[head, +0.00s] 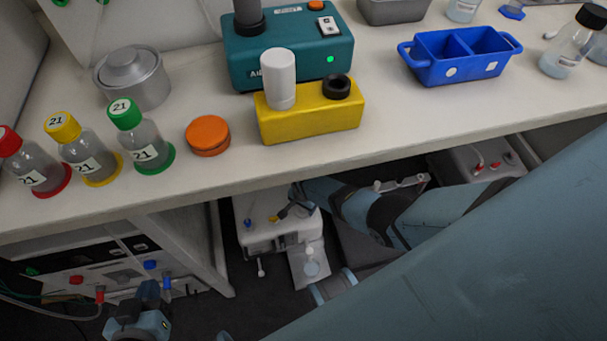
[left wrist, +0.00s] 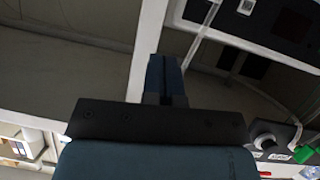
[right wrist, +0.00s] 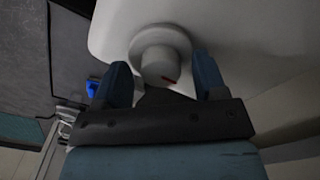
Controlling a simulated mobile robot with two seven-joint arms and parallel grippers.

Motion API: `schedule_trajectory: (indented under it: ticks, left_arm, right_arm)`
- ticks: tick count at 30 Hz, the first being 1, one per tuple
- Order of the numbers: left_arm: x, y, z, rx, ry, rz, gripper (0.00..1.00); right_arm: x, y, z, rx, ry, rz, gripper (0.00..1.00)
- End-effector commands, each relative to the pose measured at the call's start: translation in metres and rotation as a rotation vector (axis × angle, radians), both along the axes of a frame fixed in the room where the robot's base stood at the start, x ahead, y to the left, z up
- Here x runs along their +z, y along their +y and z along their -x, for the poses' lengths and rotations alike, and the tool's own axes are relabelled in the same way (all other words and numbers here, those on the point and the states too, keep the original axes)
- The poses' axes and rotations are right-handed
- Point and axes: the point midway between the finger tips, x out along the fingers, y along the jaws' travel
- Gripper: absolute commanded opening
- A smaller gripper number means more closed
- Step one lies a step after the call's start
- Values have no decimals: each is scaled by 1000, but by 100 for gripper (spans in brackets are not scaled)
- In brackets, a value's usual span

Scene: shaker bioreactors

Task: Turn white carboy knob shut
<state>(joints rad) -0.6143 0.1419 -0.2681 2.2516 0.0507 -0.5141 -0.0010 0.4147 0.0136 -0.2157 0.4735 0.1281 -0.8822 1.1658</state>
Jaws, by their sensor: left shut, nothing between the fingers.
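A white carboy (head: 258,236) stands on the floor under the bench in the head view. In the right wrist view its pale body (right wrist: 240,35) fills the upper part, with a round white knob (right wrist: 158,52) bearing a small red mark. My right gripper (right wrist: 163,75) is open, with one blue finger on each side of the knob's lower end. Gaps show between knob and fingers; I cannot tell how deep the knob sits between them. My left gripper (head: 149,287) is shut and empty at the lower left, away from the carboy. Its closed fingers show in the left wrist view (left wrist: 165,75).
The bench (head: 390,135) overhangs the carboy and my right arm. A dark-fronted unit with coloured connectors (head: 75,280) is near my left gripper. Bottles and a yellow block (head: 310,122) stand on the bench.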

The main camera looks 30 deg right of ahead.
Motion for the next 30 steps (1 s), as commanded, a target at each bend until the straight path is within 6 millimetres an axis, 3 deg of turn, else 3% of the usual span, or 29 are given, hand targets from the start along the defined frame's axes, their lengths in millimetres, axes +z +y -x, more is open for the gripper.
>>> schedule_trajectory:
  ticks: [8, 21, 30]
  left_arm:
    - [10, 1, 0, 0, 2, -7, 0]
    - [14, 13, 5, 15, 76, -77, 0]
    - [11, 12, 8, 20, 100, -68, 0]
  right_arm:
    - [16, 0, -1, 1, -2, 0, 65]
    - [111, 0, 0, 0, -2, 0, 65]
    - [138, 0, 0, 0, 0, 0, 65]
